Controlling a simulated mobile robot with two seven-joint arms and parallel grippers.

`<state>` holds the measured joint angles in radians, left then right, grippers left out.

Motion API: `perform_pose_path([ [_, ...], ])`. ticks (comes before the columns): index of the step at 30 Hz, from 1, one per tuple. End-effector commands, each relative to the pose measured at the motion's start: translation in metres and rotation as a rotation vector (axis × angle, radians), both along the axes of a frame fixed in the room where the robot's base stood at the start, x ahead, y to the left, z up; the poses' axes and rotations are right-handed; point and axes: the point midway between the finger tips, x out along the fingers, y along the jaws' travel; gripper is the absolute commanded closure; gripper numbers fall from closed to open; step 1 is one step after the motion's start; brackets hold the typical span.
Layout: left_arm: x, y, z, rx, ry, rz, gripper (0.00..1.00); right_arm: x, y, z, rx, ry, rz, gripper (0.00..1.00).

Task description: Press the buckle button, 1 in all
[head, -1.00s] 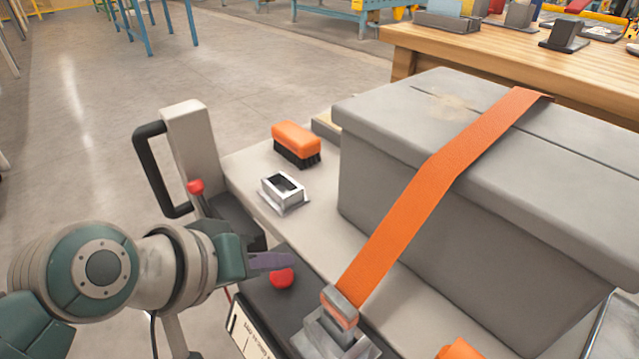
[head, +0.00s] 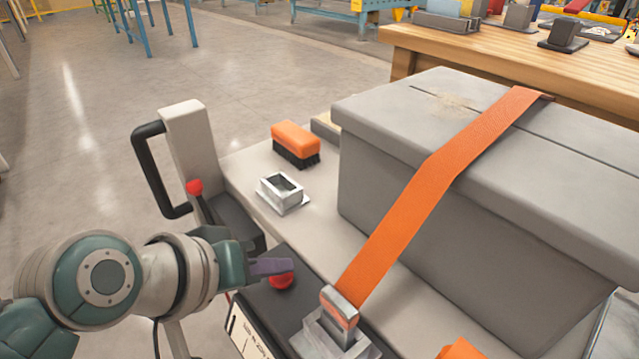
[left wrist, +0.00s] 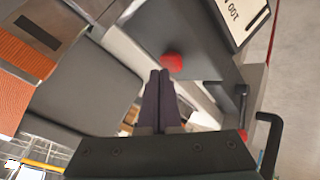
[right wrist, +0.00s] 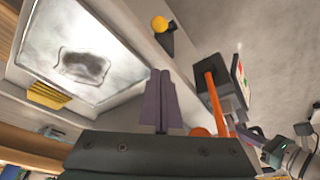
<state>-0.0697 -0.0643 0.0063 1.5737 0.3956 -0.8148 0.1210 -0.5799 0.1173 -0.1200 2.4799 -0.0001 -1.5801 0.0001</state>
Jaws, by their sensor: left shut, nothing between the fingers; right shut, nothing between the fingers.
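A red button (head: 281,282) sits on the dark top of a box beside the metal buckle (head: 338,325). The orange strap (head: 425,190) runs from the buckle up over a grey case. My left gripper (head: 290,265) is shut and empty, its purple fingertips at the button and covering its upper part in the head view. In the left wrist view the button (left wrist: 172,62) shows just beyond the shut fingertips (left wrist: 160,76); I cannot tell whether they touch. My right gripper (right wrist: 160,76) is shut and empty in the right wrist view, and out of the head view.
The grey case (head: 480,220) fills the right of the pallet. A metal socket (head: 281,193) and an orange brush (head: 296,142) lie behind the button. A post with a black handle (head: 158,170) and a small red-knobbed lever (head: 195,188) stand to the left.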

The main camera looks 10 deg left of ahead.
Motion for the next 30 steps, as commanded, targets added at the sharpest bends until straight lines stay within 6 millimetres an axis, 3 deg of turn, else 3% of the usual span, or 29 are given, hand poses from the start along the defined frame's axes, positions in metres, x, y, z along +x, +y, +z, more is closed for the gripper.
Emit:
perform_pose_path([
  [30,-0.0004,-0.0001,-0.0097,0.001,0.002,-0.001,1.0,-0.0002,-0.0013,-0.0053,-0.005,0.0,0.004,1.0],
])
